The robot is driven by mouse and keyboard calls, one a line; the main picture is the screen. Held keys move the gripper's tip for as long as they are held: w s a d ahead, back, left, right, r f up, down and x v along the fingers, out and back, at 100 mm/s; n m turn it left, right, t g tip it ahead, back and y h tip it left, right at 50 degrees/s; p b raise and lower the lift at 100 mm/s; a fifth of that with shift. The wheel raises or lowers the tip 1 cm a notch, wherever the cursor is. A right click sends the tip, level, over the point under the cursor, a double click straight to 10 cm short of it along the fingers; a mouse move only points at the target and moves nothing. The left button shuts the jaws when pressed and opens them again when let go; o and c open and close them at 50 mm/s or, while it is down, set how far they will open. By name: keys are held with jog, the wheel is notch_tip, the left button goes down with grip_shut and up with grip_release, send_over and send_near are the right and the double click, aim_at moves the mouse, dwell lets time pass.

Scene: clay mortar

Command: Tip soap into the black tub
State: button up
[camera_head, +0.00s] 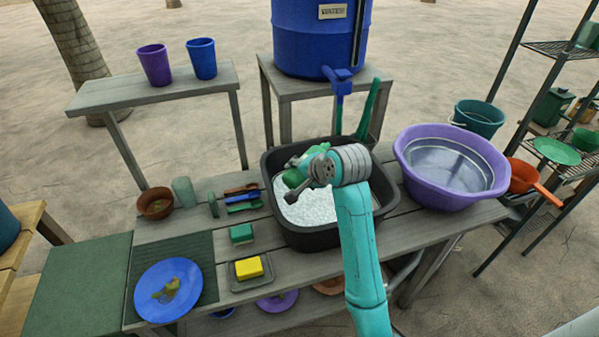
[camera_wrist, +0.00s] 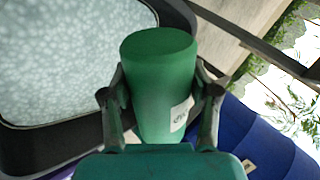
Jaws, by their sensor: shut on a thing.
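The black tub (camera_head: 318,240) stands on the slatted bench under the blue barrel's tap, with white, sudsy-looking content (camera_head: 308,208) inside. In the wrist view, the tub's dark rim (camera_wrist: 55,140) and pale content fill the left side. My gripper (camera_wrist: 160,82) is shut on a green soap bottle (camera_wrist: 158,60) with a small white label, one finger on each side. In the head view, my gripper (camera_head: 292,180) and the green bottle (camera_head: 293,178) are over the left part of the tub, partly covered by my wrist. I cannot tell the bottle's exact tilt or see any soap flowing.
A purple basin (camera_head: 408,182) of water stands right of the tub. The blue barrel (camera_head: 318,35) with its tap (camera_head: 339,86) is behind it. Brushes (camera_head: 242,197), a green sponge (camera_head: 242,234), a yellow sponge (camera_head: 249,268) and a blue plate (camera_head: 150,304) lie to the left.

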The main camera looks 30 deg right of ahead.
aim_at(318, 148)
jog(key=d+r+n+t+h, duration=0.1)
jog(key=d+h, duration=0.1)
jog(key=w+d+r+n+t+h, duration=0.1)
jog(key=d+r+n+h, duration=0.1)
jog(key=d+r+n+t+h, duration=0.1)
jog(key=d+h, duration=0.1)
jog(key=shift+w+d+r+n+h, duration=0.3)
jog(key=shift+w+d+h, duration=0.05)
jog(key=shift+d+h, duration=0.05)
jog(key=shift+w+d+r+n+t+h, duration=0.1)
jog(key=shift+d+r+n+t+h, duration=0.3)
jog(key=shift+d+n+t+h, duration=0.15)
